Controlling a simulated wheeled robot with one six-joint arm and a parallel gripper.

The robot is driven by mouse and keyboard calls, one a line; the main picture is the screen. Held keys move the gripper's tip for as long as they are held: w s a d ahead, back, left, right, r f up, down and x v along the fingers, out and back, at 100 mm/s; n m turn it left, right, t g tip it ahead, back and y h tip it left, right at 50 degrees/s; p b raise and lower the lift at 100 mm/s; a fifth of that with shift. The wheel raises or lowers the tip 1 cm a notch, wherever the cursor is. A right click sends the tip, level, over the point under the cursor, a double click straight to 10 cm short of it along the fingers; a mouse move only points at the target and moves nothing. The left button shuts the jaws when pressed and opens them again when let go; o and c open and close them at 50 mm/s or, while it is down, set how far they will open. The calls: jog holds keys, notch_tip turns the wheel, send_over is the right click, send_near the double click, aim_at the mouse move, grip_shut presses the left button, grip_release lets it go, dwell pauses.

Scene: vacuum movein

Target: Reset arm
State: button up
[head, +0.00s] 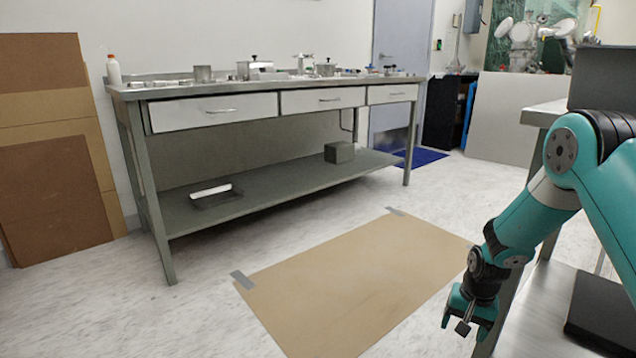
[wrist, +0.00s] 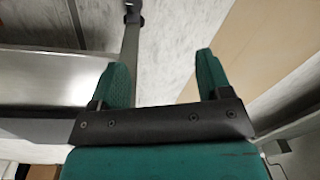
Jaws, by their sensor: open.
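My gripper (head: 466,322) hangs at the end of my teal arm at the lower right of the head view, fingers pointing down. It is beside the near table on the right and to the right of the tan sheet on the floor. In the wrist view, the two teal fingers of my gripper (wrist: 163,78) stand wide apart. Nothing is between them, so it is open and empty.
A steel workbench (head: 270,95) with drawers and small vessels on top stands along the wall. The tan sheet (head: 350,285) lies taped on the floor. The near table (head: 545,315) is close to my arm. Brown boards (head: 55,150) lean at left.

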jog(key=s+a+r+n+y+p, duration=0.1)
jog(key=s+a+r+n, duration=0.2)
jog(key=s+a+r, duration=0.55)
jog(key=s+a+r+n+y+p, duration=0.1)
jog(key=a+r+n, duration=0.3)
jog(key=r, duration=0.9)
jog(key=s+a+r+n+y+p, duration=0.1)
jog(key=s+a+r+n+p, duration=0.2)
jog(key=s+r, duration=0.55)
jog(key=s+a+r+n, duration=0.3)
jog(key=s+a+r, duration=0.15)
jog(key=s, duration=0.65)
notch_tip(320, 180, up, 36)
jog(key=p, duration=3.6)
jog(key=shift+d+r, duration=0.15)
jog(key=shift+d, duration=0.1)
